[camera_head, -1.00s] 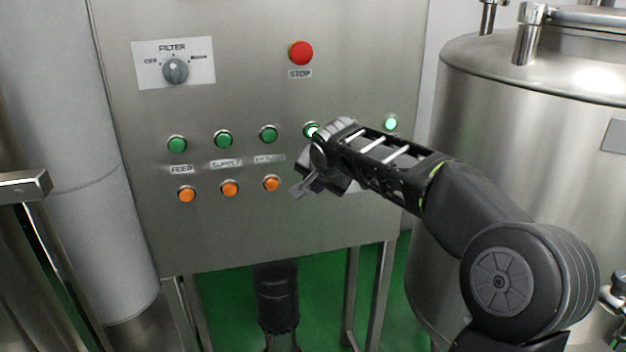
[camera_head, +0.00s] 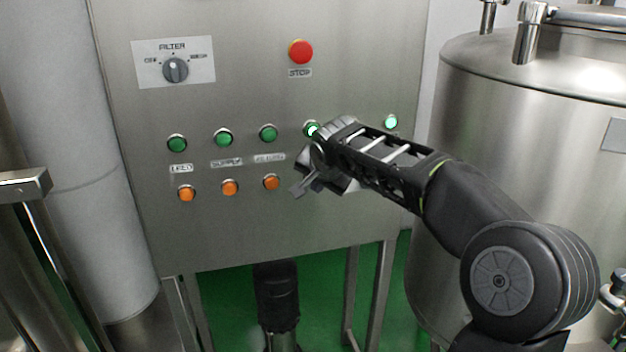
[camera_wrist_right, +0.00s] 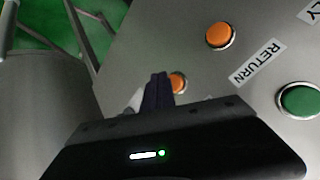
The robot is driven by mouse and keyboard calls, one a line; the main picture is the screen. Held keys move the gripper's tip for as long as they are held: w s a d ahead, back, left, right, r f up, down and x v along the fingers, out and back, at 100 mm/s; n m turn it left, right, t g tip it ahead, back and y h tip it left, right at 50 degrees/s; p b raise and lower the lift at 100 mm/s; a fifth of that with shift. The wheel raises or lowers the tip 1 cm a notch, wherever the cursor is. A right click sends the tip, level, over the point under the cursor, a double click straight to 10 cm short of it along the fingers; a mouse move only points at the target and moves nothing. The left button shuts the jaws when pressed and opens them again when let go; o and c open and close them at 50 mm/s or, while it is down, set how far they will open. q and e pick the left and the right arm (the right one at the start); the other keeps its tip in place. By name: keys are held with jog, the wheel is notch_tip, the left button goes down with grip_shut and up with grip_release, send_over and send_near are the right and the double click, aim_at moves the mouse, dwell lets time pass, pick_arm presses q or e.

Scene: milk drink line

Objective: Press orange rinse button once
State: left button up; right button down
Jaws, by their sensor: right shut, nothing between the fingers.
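My right gripper (camera_head: 302,187) is shut and empty in front of the steel control panel (camera_head: 240,235), right of the third orange button (camera_head: 271,182) in the lower row. In the right wrist view its fingertips (camera_wrist_right: 160,78) overlap an orange button (camera_wrist_right: 179,82), which is partly hidden behind them. Whether they touch it I cannot tell. That button is hidden behind my gripper in the head view, and I cannot read its label. Another orange button (camera_wrist_right: 220,35) sits beside the RETURN label (camera_wrist_right: 257,62). No rinse label is readable. My left gripper is not in view.
Green buttons (camera_head: 223,138) form the row above; two at the right are lit (camera_head: 391,122). A red STOP button (camera_head: 301,51) and a FILTER knob (camera_head: 175,69) are higher up. A steel tank (camera_head: 520,130) stands to the right, a grey column (camera_head: 85,200) to the left.

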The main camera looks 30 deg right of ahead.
jog(key=shift+w, duration=0.1)
dwell(0.7)
jog(key=shift+w+d, duration=0.15)
jog(key=shift+w, duration=0.15)
jog(key=shift+w+d, duration=0.1)
jog(key=shift+w, duration=0.35)
dwell(0.7)
jog(key=shift+s, duration=0.1)
jog(key=shift+s+a+b, duration=0.25)
jog(key=shift+s+b, duration=0.45)
jog(key=shift+s, duration=0.05)
